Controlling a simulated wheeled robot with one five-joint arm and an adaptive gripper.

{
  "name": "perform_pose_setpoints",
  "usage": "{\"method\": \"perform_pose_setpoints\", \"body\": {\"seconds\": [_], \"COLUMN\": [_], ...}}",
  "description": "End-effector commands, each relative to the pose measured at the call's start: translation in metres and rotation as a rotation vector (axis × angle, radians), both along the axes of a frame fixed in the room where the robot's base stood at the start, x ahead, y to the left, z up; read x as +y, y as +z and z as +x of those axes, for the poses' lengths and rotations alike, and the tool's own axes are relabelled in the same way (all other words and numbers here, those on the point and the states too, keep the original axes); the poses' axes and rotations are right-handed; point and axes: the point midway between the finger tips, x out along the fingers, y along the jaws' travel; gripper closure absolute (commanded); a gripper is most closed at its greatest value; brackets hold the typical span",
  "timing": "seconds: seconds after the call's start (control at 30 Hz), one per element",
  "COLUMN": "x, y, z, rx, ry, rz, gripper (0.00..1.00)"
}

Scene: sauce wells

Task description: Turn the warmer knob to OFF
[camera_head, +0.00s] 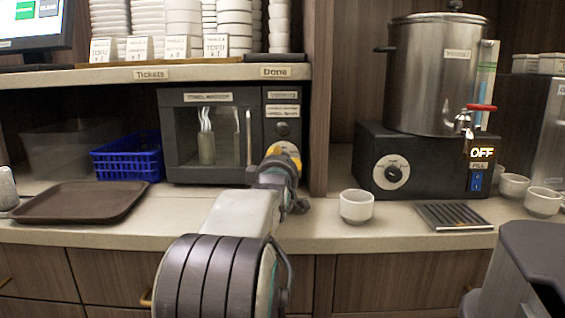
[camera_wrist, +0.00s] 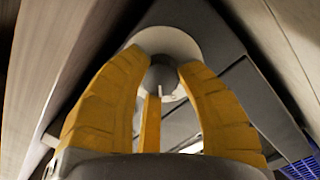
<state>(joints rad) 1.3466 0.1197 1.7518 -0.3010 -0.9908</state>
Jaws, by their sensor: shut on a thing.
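The warmer (camera_head: 222,135) is a dark box with a glass window, left of centre on the counter. Its right-hand panel carries labels and a dark round knob (camera_head: 283,129). My gripper (camera_head: 284,152) reaches the lower part of that panel and hides what is behind it. In the wrist view, my gripper's yellow fingers (camera_wrist: 163,80) are around a round grey knob (camera_wrist: 163,73) on a pale disc and are shut on it. A short white mark shows on the knob's lower edge. The knob's setting cannot be read.
An urn (camera_head: 434,75) stands on a black base (camera_head: 378,185) with its own dial (camera_head: 391,172) and a lit OFF display (camera_head: 482,153). A white cup (camera_head: 356,206) is right of my arm. A blue basket (camera_head: 127,165) and brown tray (camera_head: 82,202) are left.

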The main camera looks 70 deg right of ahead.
Motion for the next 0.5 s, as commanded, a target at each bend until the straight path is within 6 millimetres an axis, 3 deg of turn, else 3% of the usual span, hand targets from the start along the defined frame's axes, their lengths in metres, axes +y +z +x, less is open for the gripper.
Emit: {"method": "perform_pose_setpoints", "body": {"seconds": [0.5], "x": [-0.0004], "y": [-0.0019], "z": [0.0003], "rx": [0.238], "ry": [-0.003], "rz": [-0.079], "gripper": [0.99]}}
